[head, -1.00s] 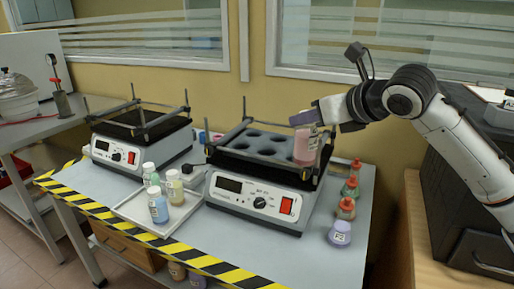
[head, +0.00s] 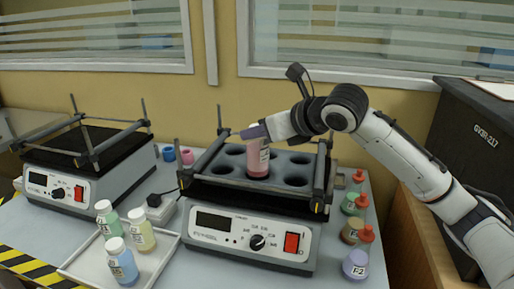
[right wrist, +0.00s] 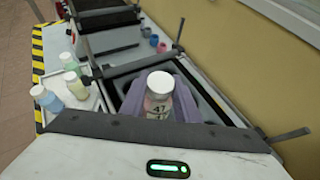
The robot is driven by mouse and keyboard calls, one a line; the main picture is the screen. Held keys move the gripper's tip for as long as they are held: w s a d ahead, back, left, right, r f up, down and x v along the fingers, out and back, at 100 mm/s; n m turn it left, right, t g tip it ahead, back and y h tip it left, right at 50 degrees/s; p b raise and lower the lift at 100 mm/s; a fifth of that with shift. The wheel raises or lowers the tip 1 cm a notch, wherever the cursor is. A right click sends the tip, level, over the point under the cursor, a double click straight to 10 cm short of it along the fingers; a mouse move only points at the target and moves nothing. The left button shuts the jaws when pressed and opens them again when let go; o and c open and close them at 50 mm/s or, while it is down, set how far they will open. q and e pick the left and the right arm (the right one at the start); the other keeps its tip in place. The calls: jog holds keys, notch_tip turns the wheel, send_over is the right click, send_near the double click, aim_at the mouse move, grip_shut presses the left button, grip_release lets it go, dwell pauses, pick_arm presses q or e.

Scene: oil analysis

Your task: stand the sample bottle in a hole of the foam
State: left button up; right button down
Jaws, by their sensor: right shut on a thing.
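The sample bottle (head: 258,158) has pink contents, a white cap and a label. It is upright over the middle of the black foam (head: 232,184) on the right-hand shaker, which has several round holes. Its lower end is at or just above the foam; I cannot tell whether it is inside a hole. My right gripper (head: 255,133) is shut on the bottle near its top. In the right wrist view the bottle (right wrist: 159,95) stands between the purple fingers, its cap toward the camera. My left gripper is not in view.
The shaker (head: 250,236) has raised bars around the foam. A second shaker (head: 75,185) stands at left. A white tray (head: 80,268) holds several bottles in front.

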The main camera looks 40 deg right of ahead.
aim_at(258, 143)
notch_tip(258, 143, down, 3)
jog(key=shift+f, duration=0.1)
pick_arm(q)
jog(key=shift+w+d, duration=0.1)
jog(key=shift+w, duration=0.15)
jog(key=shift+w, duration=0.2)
pick_arm(e)
jog(key=c, duration=1.4)
grip_release()
jog(key=shift+o, duration=0.2)
pick_arm(q)
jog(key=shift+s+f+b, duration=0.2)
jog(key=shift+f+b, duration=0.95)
jog(key=shift+b, duration=0.55)
pick_arm(e)
jog(key=v, duration=1.2)
